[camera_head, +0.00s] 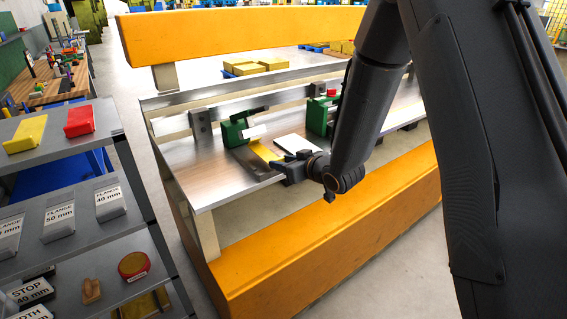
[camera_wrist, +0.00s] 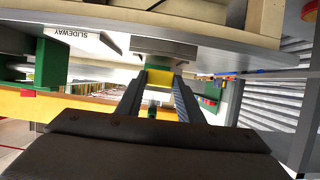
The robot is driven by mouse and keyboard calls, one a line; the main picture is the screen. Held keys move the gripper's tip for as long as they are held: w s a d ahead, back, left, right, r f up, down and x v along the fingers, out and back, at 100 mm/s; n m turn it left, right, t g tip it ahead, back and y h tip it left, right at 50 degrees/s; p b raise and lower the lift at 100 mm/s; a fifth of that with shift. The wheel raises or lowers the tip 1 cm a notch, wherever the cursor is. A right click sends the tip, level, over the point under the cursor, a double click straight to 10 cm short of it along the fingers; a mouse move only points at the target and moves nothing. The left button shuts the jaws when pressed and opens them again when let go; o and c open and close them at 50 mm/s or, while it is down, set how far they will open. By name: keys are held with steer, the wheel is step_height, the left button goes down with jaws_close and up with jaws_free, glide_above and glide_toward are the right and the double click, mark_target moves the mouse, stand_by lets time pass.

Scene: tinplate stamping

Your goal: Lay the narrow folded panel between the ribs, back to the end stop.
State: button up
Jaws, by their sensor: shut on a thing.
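My gripper (camera_head: 283,165) is at the near edge of the steel bench top, by the near end of a yellow strip (camera_head: 262,151), which looks like the panel. In the wrist view, my gripper (camera_wrist: 158,88) has its two dark fingers closed on the yellow piece (camera_wrist: 159,78). The strip runs back toward a green block (camera_head: 235,131) with a grey metal part on it. A white plate (camera_head: 294,143) lies to its right; a white plate marked SLIDEWAY (camera_wrist: 86,32) shows in the wrist view. I cannot make out the ribs, the end stop or the panel's fold.
A second green block (camera_head: 317,117) with a red part stands farther right. An orange rail (camera_head: 320,240) runs along the bench front, and another (camera_head: 245,30) crosses behind. Grey shelves (camera_head: 60,135) with labelled blocks stand at left. The bench top's left part (camera_head: 200,165) is clear.

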steer(key=shift+f+b+x, duration=0.25)
steer(key=shift+b+x, duration=0.8)
steer(key=shift+x, duration=1.1)
steer(key=shift+f, duration=0.2)
steer(key=shift+f+b, duration=0.35)
steer(key=shift+s+f, duration=0.1)
steer(key=o, duration=1.1)
steer(key=shift+s, duration=0.15)
steer(key=b+v, duration=0.1)
steer(key=v, duration=0.6)
steer(key=shift+d+r+b, duration=0.25)
steer(key=shift+b, duration=0.1)
